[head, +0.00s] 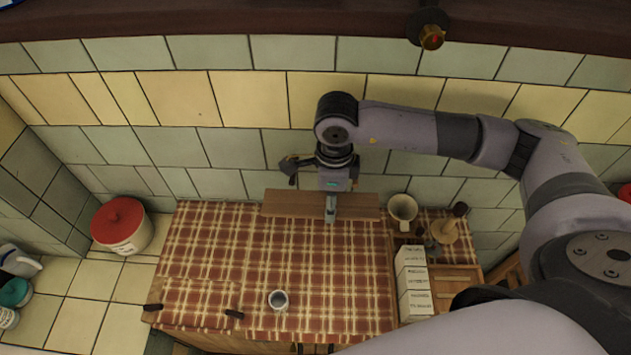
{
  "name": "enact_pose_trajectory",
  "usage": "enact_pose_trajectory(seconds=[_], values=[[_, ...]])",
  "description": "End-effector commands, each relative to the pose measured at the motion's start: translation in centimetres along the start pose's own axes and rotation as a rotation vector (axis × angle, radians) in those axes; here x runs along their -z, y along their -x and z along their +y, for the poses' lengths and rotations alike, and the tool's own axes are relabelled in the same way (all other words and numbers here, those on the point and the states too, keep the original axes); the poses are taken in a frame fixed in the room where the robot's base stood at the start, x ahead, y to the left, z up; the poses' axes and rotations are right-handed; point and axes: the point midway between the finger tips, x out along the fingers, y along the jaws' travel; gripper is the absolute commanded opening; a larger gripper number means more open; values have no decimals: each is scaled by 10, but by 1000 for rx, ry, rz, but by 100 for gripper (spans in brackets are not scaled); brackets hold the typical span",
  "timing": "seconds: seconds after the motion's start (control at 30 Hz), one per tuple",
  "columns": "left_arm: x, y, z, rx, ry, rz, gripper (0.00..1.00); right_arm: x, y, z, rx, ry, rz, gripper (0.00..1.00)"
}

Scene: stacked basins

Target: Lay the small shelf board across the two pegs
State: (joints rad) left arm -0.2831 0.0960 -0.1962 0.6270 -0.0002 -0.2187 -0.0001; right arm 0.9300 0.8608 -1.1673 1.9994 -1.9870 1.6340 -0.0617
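A brown wooden board (285,204), which looks like the small shelf board, lies along the back edge of the checked cloth, close to the tiled wall. My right gripper (331,211) reaches down over the middle of the board, with a finger in front of it. I cannot tell whether the fingers are closed on the board, as the far side is hidden. Two short dark pieces stick out at the front left, a left one (152,307) and a right one (235,314). They may be the pegs, but I cannot be sure. My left gripper is not in view.
A small cup (279,300) stands on the checked cloth (245,255) near the front. White boxes (413,283), a beige pot (402,210) and a wooden item (446,231) stand at the right. A red-lidded canister (122,226) is at the left. The cloth's middle is clear.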

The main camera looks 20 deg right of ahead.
Motion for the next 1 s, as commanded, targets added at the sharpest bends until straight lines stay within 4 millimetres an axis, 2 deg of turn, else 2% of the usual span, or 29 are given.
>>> enact_pose_trajectory(seconds=[0.03, 0.1, 0.37, 1.0], values=[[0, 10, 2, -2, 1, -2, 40, 3, 8, 3, -1, 7, 0, 30], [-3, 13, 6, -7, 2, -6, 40, 5, 10, 4, -1, 13, 0, 30], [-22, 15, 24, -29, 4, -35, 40, 7, 9, -2, 0, 18, 0, 30], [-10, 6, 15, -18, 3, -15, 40, 5, 0, -64, 0, 17, 0, 30]])
